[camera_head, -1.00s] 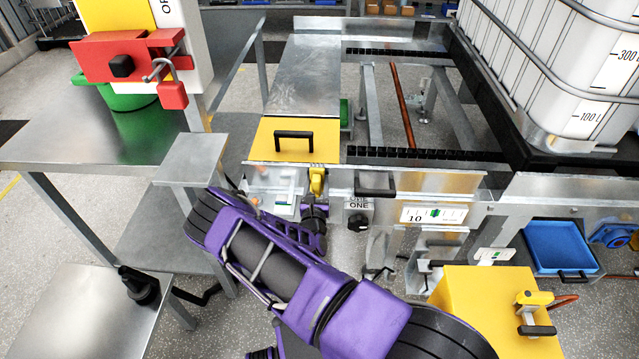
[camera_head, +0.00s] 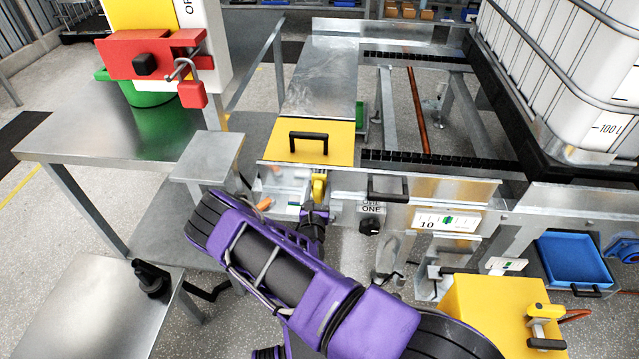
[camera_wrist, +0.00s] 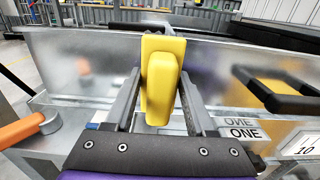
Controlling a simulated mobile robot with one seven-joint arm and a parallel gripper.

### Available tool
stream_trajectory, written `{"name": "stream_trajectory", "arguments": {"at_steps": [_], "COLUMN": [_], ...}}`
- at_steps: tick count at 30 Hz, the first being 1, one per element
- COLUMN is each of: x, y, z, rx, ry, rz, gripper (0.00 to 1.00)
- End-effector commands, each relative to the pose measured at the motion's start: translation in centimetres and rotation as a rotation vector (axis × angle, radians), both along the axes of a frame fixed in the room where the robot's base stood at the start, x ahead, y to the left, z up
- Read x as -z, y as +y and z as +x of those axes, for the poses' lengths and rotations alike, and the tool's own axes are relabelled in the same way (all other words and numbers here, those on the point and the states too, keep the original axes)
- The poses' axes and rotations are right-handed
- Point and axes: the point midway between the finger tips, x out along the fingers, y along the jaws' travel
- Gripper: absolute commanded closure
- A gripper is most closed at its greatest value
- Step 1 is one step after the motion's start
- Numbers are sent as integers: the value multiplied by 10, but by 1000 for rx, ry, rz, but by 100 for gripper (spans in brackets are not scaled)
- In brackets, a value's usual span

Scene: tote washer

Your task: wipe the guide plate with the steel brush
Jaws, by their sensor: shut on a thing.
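My gripper (camera_wrist: 158,100) is shut on a yellow block-shaped tool (camera_wrist: 163,85), which I take to be the steel brush. Its bristles are not visible. In the head view, the yellow tool (camera_head: 319,187) stands just below the yellow cover, at the front of the steel frame. Beyond it in the wrist view is a shiny upright steel plate (camera_wrist: 70,62), probably the guide plate, which also shows in the head view (camera_head: 285,184). The tool is close in front of this plate; I cannot tell whether they touch.
A yellow cover with a black handle (camera_head: 322,135) lies above the tool. An orange handle (camera_wrist: 25,130) is left of my gripper.

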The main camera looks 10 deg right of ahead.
Motion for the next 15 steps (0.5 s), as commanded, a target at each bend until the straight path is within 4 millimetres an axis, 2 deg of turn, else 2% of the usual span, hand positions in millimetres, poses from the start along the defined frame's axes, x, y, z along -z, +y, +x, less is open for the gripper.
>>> {"name": "stream_trajectory", "arguments": {"at_steps": [15], "x": [-1], "y": [13], "z": [-40], "rx": [0], "ry": [2], "rz": [-2], "gripper": [100]}}
